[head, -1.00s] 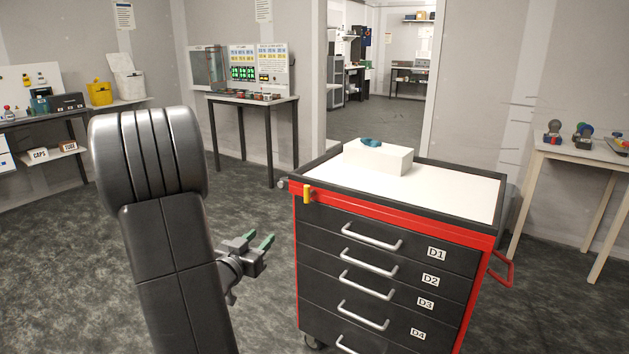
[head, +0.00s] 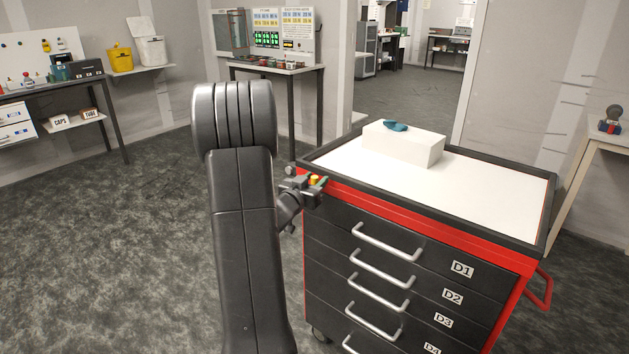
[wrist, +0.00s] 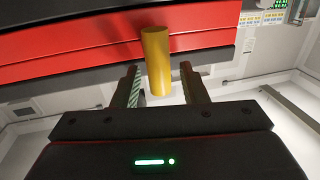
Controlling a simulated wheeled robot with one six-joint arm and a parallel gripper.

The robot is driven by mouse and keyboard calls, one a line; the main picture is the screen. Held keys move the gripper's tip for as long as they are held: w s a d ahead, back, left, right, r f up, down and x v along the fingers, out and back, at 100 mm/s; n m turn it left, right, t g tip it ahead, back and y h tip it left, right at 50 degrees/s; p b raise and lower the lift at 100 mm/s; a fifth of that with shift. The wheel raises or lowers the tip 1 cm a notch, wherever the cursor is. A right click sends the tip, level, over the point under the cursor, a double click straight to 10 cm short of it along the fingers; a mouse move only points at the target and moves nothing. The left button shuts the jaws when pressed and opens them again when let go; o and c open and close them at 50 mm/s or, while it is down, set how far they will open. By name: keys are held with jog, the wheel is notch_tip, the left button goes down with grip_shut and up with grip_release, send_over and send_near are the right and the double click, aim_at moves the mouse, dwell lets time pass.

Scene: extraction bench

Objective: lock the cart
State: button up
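The cart is a red and black drawer cart (head: 500,262) with a white top, standing right of my arm in the head view. A yellow lever (wrist: 156,62) sticks out from the red band below its top edge, at the cart's left front corner; a bit of it shows in the head view (head: 314,180). My gripper (wrist: 163,88) is open, with one finger on each side of the yellow lever. A gap shows between the lever and each finger, so it is not gripped. In the head view my gripper (head: 316,186) covers most of the lever.
A white box (head: 403,146) with a blue object (head: 396,127) on it stands on the cart top. Drawers with silver handles, labelled D1 and on, face front. A red side handle (head: 541,288) juts out right. Open floor (head: 110,250) lies to the left.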

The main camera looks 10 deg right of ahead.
jog(key=shift+w+d, duration=0.1)
jog(key=shift+c, duration=0.5)
grip_shut()
jog(key=shift+f+b, duration=0.1)
jog(key=shift+b, duration=0.35)
jog(key=m+b, duration=0.1)
jog(key=b, duration=0.2)
jog(key=m+b, duration=0.1)
jog(key=shift+s+d+f+m, duration=0.2)
jog(key=shift+s+f+m, duration=0.1)
jog(key=m+h+b, duration=0.1)
jog(key=m+b, duration=0.3)
jog(key=b, duration=0.1)
jog(key=s+f+m+h+b, duration=0.1)
jog(key=m+b, duration=0.3)
jog(key=b, duration=0.2)
jog(key=d+f+m+h+b, duration=0.1)
jog(key=m+b, duration=0.4)
jog(key=shift+s+d, duration=0.1)
jog(key=shift+s, duration=0.2)
jog(key=shift+s+f+m+g+h+b, duration=0.1)
jog(key=shift+m+g+h+b, duration=0.2)
jog(key=shift+m+b, duration=0.75)
jog(key=shift+f+m+g+h+b, duration=0.1)
jog(key=shift+m+g+h+b, duration=0.2)
jog(key=shift+m+b, duration=0.7)
jog(key=shift+m, duration=0.35)
